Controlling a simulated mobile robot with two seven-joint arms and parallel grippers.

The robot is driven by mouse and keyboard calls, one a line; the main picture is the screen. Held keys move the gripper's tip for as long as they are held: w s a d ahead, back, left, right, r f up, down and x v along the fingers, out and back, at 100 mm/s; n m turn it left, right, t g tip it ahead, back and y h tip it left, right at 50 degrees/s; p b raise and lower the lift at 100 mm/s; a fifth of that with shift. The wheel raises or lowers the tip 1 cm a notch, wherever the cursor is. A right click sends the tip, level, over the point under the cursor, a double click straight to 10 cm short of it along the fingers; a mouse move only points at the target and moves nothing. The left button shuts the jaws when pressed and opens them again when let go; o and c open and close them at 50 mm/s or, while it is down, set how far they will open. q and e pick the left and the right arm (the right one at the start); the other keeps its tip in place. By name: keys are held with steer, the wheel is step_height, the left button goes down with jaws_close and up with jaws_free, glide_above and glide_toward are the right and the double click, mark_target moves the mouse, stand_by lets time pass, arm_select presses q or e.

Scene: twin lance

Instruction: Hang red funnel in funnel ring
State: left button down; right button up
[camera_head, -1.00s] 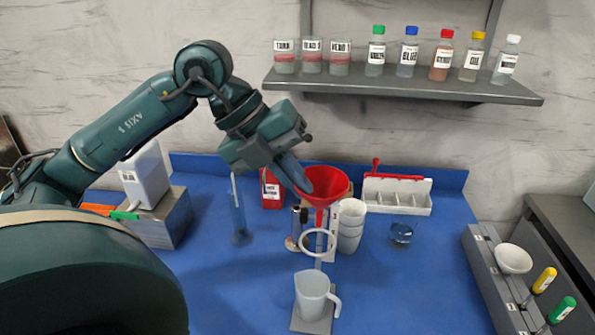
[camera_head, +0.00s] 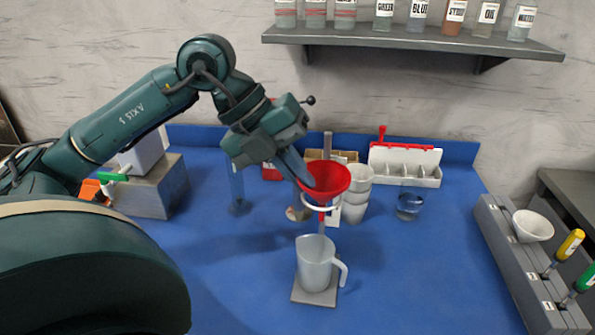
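The red funnel (camera_head: 328,180) is upright at the middle of the view, with its stem pointing down. The white funnel ring (camera_head: 320,208) shows around the lower part of the funnel's cone, above a translucent jug (camera_head: 315,262) on a grey stand base (camera_head: 314,292). Whether the cone rests on the ring cannot be told. My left gripper (camera_head: 306,180) reaches in from the upper left and its fingers are at the funnel's left rim, apparently shut on it. The fingertips are partly hidden by the rim. My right gripper is not in view.
White stacked cups (camera_head: 357,190) stand close right of the funnel. A glass cylinder (camera_head: 237,188) and a red-labelled bottle (camera_head: 270,172) stand to the left. A white compartment tray (camera_head: 405,167) and a small beaker (camera_head: 408,206) are to the right.

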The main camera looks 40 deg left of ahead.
arm_select(q)
steer(key=shift+f, duration=0.1)
steer(key=c, duration=1.6)
jaws_free()
steer(key=shift+b+v, duration=0.75)
steer(key=shift+v, duration=5.85)
